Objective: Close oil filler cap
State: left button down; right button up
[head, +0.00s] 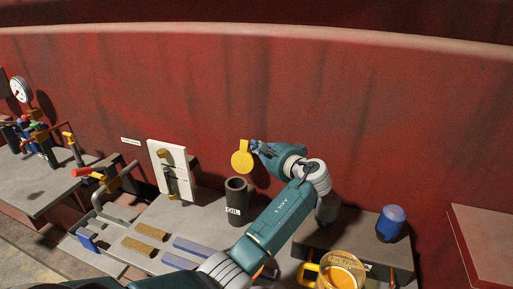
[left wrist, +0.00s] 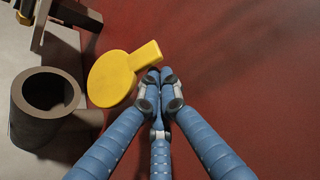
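The oil filler is a dark upright tube (head: 237,203) marked OIL, with its mouth open. Its yellow cap (head: 242,162), a flat disc with a tab, stands raised above and behind the tube. In the left wrist view the cap (left wrist: 112,80) is just right of the open tube (left wrist: 40,105). My left gripper (head: 256,147) is at the cap's tab; its fingertips (left wrist: 160,78) are drawn together just beside the tab's end. I cannot tell whether they touch it. Any joint between cap and tube is not clear. My right gripper is out of view.
A white panel with a handle (head: 161,170) stands left of the tube. A blue-capped container (head: 391,222) is at the right, and a yellow mug (head: 338,273) is in front. A red wall (head: 330,110) rises behind. Valves and a gauge (head: 20,88) are far left.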

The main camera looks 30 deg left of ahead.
pick_arm(q)
jog(key=shift+s+d+y+b, duration=0.1)
jog(key=shift+s+y+b, duration=0.2)
jog(key=shift+b, duration=0.1)
jog(key=s+n+b, duration=0.1)
jog(key=b, duration=0.1)
jog(key=s+n+t+y+b, duration=0.1)
jog(key=b, duration=0.1)
jog(key=shift+s+d+n, duration=0.3)
jog(key=shift+s+d+r+n+t+y+b, duration=0.15)
jog(key=shift+s+n+t+y+b, duration=0.15)
jog(key=shift+s+n+y+b, duration=0.15)
jog(key=s+d+f+b, duration=0.2)
jog(key=s+f, duration=0.3)
jog(key=s, duration=0.4)
jog(key=shift+f+b, duration=0.35)
jog(key=shift+b, duration=0.5)
jog(key=shift+s, duration=0.1)
